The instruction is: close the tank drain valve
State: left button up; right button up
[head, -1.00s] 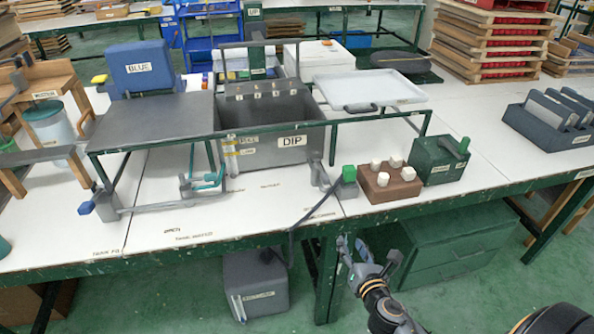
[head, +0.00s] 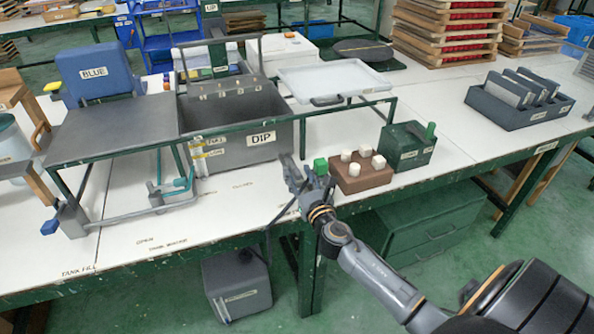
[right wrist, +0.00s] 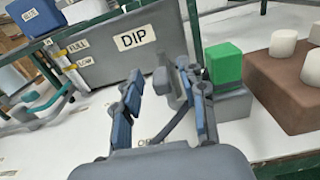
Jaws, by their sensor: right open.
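The grey dip tank (head: 240,110), labelled DIP, stands on the white table; it also shows in the right wrist view (right wrist: 95,60). My right gripper (head: 292,172) is open at the tank's lower right corner. In the right wrist view its two fingers (right wrist: 163,88) are spread, with a small grey lever-like part (right wrist: 161,80) seen between them, apparently the drain valve. Contact cannot be told. A dark hose (right wrist: 178,120) shows below that part. A green block (right wrist: 223,64) on a grey base is just right of the fingers. My left gripper is not in view.
A brown block with white knobs (head: 362,178) and a dark green box (head: 405,150) stand to the right. A green frame (head: 120,152) surrounds the tank. A blue-handled fitting (head: 50,227) is at left. A grey canister (head: 237,285) stands below the table.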

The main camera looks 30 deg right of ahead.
jog(key=shift+x, duration=1)
grip_shut()
